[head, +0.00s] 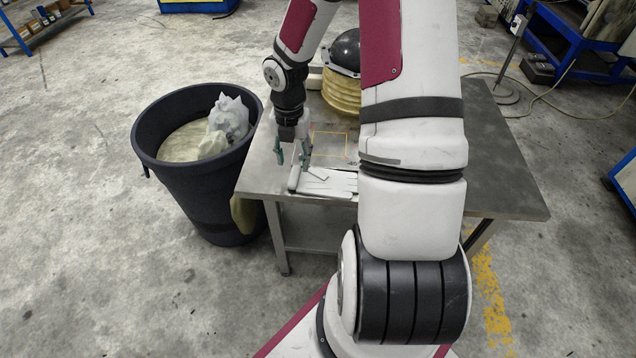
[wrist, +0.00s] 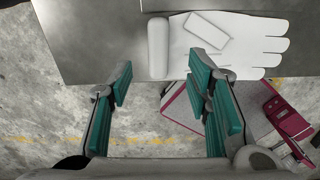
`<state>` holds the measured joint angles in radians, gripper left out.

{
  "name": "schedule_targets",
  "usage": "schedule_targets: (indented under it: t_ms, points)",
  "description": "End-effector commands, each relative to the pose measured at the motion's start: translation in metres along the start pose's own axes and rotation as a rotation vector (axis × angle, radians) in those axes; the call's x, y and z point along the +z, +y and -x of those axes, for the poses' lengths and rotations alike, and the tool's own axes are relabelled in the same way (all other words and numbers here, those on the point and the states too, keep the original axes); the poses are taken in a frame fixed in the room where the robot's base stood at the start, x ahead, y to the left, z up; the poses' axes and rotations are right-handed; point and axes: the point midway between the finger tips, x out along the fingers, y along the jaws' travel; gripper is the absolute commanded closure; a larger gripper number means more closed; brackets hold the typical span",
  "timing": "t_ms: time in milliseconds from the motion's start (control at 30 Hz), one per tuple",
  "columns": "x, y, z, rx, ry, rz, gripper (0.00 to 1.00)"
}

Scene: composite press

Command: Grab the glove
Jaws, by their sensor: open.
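A white glove (head: 328,181) lies flat on the grey metal table (head: 510,185) near its front edge, partly hidden behind my arm in the head view. In the wrist view the glove (wrist: 262,45) shows its fingers pointing right and a thick rolled cuff at its left end. A pale rectangular patch lies on its back. My gripper (head: 292,160) is above the table by the cuff end. In the wrist view my gripper (wrist: 160,85) is open and empty, its teal-padded fingers apart, with the cuff between and beyond them. I cannot tell the exact height above the glove.
A dark bin (head: 190,190) with pale crumpled material stands at the table's left. A black dome on a yellow bellows (head: 341,90) stands at the back of the table. An orange-outlined square (head: 330,143) lies on the tabletop. The table's right part is clear.

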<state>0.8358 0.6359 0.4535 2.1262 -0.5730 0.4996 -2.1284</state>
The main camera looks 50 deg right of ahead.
Motion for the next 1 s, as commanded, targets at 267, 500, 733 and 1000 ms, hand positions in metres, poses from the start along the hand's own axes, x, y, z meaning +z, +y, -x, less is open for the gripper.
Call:
schedule_targets:
  t_ms: [267, 500, 733, 1000]
  points:
    - [0.000, 0.002, -0.019, -0.001, 0.002, 0.001, 0.55]
    - [0.000, 0.003, -0.052, -0.001, 0.001, 0.000, 0.55]
    - [0.001, 0.002, -0.055, 0.000, -0.001, -0.001, 0.55]
    - [0.001, 0.002, -0.054, 0.000, -0.001, -0.001, 1.00]
